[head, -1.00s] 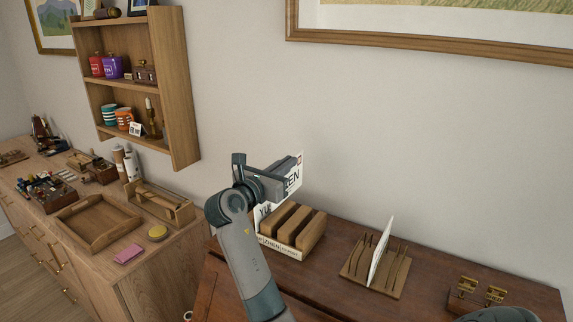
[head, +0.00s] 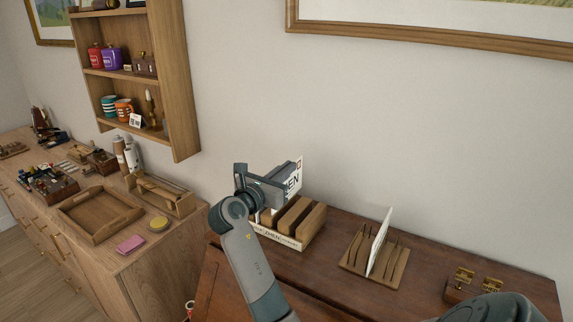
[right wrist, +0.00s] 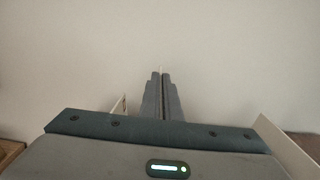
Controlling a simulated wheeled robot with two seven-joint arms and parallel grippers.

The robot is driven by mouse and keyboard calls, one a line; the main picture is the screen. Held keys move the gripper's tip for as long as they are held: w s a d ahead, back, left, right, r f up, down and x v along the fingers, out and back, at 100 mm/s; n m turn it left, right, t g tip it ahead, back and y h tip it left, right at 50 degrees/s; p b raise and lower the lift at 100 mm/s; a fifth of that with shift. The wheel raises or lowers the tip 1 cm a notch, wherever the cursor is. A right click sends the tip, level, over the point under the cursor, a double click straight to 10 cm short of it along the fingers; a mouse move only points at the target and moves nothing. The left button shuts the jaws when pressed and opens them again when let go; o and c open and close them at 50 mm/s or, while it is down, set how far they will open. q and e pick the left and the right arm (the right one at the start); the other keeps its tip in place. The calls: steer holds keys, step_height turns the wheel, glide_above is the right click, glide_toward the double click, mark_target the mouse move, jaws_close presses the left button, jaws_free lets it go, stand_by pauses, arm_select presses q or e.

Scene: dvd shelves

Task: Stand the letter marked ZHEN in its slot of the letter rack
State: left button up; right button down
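My right gripper (head: 281,183) is shut on a white letter (head: 295,177) whose dark print ends in "EN"; the rest of the print is hidden by the fingers. It holds the letter upright above the left part of the wooden letter rack (head: 306,235). The rack has thick dividers and a white label strip, with ZHEN readable near its middle. Whether the letter's lower edge is inside a slot is hidden. In the right wrist view the fingers (right wrist: 161,98) are close together with a thin pale edge between them. My left gripper is not in view.
A second rack (head: 394,272) with thin dividers holds a white card (head: 379,243), to the right. Brass items (head: 473,284) stand farther right. The wall is close behind the racks. A side cabinet with a wooden tray (head: 100,214) and a wall shelf (head: 178,80) are at left.

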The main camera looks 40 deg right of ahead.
steer(key=shift+f+b, duration=0.65)
steer(key=shift+f, duration=2.2)
steer(key=shift+s+a+f, duration=0.1)
steer(key=shift+f, duration=0.5)
steer(key=shift+s+a+f, duration=0.1)
steer(key=shift+f, duration=0.5)
steer(key=c, duration=2)
jaws_free()
steer(key=shift+w, duration=0.1)
steer(key=shift+c, duration=0.2)
steer(key=shift+o, duration=0.6)
steer(key=shift+w+d, duration=0.1)
steer(key=shift+w, duration=0.1)
steer(key=shift+r, duration=0.15)
steer(key=shift+s+r, duration=0.15)
